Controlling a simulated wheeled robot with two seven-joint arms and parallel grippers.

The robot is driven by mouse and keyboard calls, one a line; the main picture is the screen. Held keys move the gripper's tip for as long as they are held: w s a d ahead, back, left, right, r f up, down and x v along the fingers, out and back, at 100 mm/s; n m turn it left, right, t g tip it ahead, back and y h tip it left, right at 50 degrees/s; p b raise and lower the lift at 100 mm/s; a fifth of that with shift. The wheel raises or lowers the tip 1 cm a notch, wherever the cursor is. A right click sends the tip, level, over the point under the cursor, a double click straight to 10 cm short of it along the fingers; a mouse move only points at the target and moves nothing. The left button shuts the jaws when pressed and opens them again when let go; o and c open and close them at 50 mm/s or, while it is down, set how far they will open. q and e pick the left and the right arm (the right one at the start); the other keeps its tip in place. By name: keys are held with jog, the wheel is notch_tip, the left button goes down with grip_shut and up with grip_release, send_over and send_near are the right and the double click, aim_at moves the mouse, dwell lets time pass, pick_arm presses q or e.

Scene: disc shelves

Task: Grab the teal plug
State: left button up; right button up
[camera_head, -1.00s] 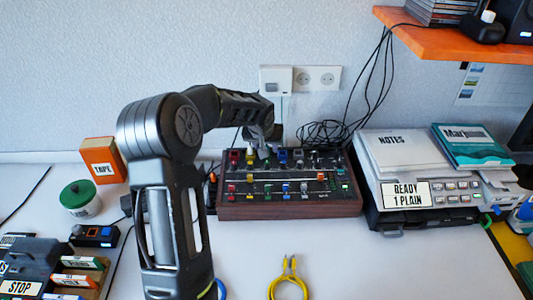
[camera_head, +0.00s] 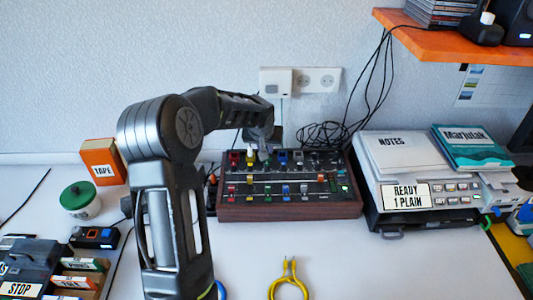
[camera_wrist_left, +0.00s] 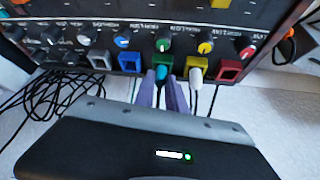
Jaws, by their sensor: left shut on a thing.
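The teal plug (camera_wrist_left: 161,73) is at the green socket (camera_wrist_left: 160,59) on the rear edge of the mixer panel. It appears still seated there, though the fingers partly hide it. My left gripper (camera_wrist_left: 168,86) is shut on it, with one finger on each side. In the head view my left gripper (camera_head: 264,152) reaches down to the back row of the mixer (camera_head: 290,211), and the teal plug cannot be made out there. My right gripper is not in view.
Beside the plug are a blue socket (camera_wrist_left: 124,62) and a yellow socket (camera_wrist_left: 198,65) with a white plug (camera_wrist_left: 196,78). A red socket (camera_wrist_left: 229,69) lies further right. Black cables (camera_wrist_left: 62,95) hang loose to the left. The notes device (camera_head: 408,158) stands right of the mixer.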

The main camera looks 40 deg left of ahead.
pick_arm(q)
grip_shut()
notch_tip(320, 180, up, 10)
jog(key=p, duration=0.5)
jog(key=shift+p, duration=0.4)
